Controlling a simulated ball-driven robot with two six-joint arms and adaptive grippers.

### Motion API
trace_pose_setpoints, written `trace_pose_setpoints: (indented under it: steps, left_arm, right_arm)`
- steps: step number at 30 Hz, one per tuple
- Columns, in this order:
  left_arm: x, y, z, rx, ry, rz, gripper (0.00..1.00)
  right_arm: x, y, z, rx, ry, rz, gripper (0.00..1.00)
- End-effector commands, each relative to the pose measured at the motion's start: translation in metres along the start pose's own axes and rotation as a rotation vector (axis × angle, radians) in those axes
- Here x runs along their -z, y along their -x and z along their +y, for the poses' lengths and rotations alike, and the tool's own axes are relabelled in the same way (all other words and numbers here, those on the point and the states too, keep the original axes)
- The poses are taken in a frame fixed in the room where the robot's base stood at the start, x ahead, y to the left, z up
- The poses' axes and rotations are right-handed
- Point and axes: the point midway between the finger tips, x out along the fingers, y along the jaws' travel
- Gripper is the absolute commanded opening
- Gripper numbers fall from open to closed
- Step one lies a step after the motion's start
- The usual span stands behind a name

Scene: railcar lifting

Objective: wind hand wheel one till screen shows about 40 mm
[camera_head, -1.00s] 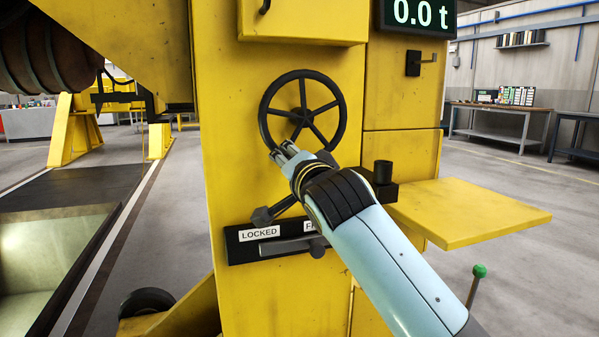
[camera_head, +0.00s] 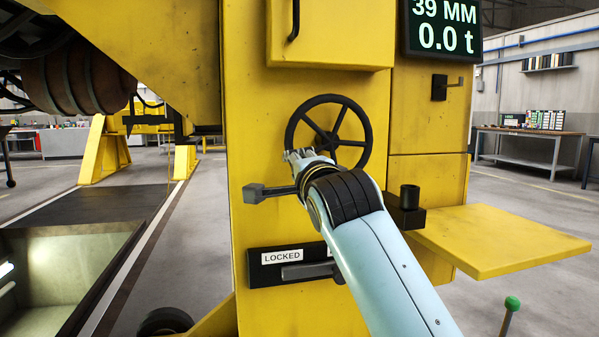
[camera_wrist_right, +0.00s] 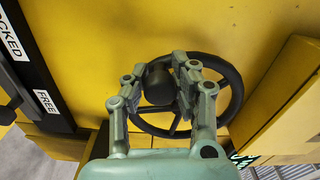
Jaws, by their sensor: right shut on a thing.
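The black hand wheel (camera_head: 363,118) stands upright on the front of the yellow machine column. My right gripper (camera_head: 299,157) is at the wheel's lower left rim. In the right wrist view, it is shut on a dark rounded knob (camera_wrist_right: 158,84) in front of the wheel (camera_wrist_right: 232,98). My fingers and wrist hide part of the rim in the head view. The screen (camera_head: 443,27) at the top reads 39 MM above 0.0 t, its upper edge cut off. My left gripper is not in view.
Below the wheel is a dark lock plate (camera_head: 256,277) with a LOCKED label and a grey handle (camera_head: 307,271). A yellow shelf (camera_head: 505,240) juts out at right, with a black cup-like holder (camera_head: 409,197) beside my forearm. A green-topped lever (camera_head: 512,303) stands at lower right.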

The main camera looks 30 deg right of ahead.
Motion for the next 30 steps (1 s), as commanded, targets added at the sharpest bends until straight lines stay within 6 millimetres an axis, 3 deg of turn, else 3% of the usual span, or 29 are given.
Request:
trace_pose_setpoints:
  steps: [9, 10, 15, 23, 26, 30]
  left_arm:
    - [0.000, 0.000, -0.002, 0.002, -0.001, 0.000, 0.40]
    - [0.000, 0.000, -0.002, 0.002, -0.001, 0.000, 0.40]
    - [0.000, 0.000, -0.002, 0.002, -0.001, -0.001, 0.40]
    - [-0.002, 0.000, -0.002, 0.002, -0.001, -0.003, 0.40]
    - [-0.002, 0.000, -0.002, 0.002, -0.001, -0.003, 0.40]
    - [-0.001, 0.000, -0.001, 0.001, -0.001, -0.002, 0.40]
  right_arm:
    - [0.000, 0.000, 0.001, -0.001, -0.001, 0.000, 0.00]
    - [0.000, 0.000, 0.000, -0.001, -0.001, 0.000, 0.28]
    - [0.000, 0.000, 0.000, -0.001, 0.000, 0.000, 0.48]
    - [0.000, 0.000, -0.002, 0.001, 0.000, 0.000, 0.48]
    - [0.001, 0.000, -0.011, 0.004, -0.001, 0.001, 0.48]
    - [0.005, 0.000, -0.037, 0.007, -0.003, 0.001, 0.48]
